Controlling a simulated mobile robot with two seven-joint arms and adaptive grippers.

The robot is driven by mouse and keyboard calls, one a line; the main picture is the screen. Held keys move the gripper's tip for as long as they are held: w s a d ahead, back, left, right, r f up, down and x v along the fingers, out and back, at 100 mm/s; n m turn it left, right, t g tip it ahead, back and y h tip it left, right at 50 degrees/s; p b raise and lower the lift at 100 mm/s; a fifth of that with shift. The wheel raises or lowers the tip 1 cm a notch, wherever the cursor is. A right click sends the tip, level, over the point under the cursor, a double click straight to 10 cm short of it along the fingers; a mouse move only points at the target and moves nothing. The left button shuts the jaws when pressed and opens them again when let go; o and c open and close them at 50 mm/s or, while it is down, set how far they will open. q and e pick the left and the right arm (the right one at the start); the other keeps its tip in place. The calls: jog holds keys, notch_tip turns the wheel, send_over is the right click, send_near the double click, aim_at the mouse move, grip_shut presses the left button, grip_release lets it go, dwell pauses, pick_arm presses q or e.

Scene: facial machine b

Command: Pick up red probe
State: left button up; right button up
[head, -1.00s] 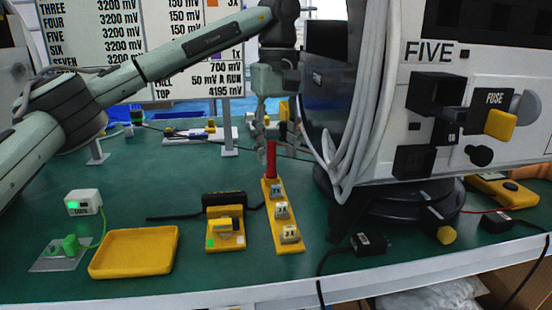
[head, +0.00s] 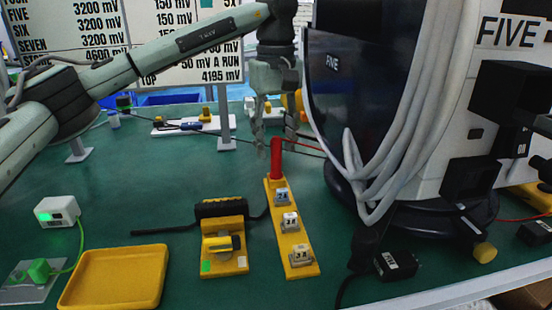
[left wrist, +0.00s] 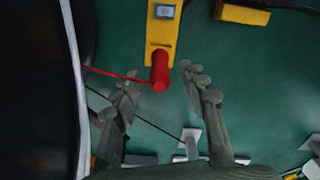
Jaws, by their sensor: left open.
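The red probe (head: 276,158) stands upright at the far end of a narrow yellow holder (head: 283,205) on the green table. A red wire leads from it to the right. In the left wrist view the probe (left wrist: 160,70) sits at the end of the yellow holder, ahead of the gripper and between the lines of its fingers. My left gripper (head: 271,150) hangs pointing down at the probe's top. It also shows in the left wrist view (left wrist: 163,82), with its fingers spread and nothing held. I cannot tell whether a finger touches the probe. My right gripper is not in view.
A large machine labelled FIVE (head: 400,110) with hanging white cables stands close on the right. A yellow tray (head: 115,278) and a yellow block with a black device (head: 222,240) are on the left.

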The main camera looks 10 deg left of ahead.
aim_at(276, 173)
pick_arm(q)
jog(key=f, duration=0.4)
jog(key=shift+s+d, duration=0.1)
jog(key=shift+s, duration=0.1)
jog(key=shift+c, duration=0.5)
grip_shut()
jog(key=shift+r, duration=0.1)
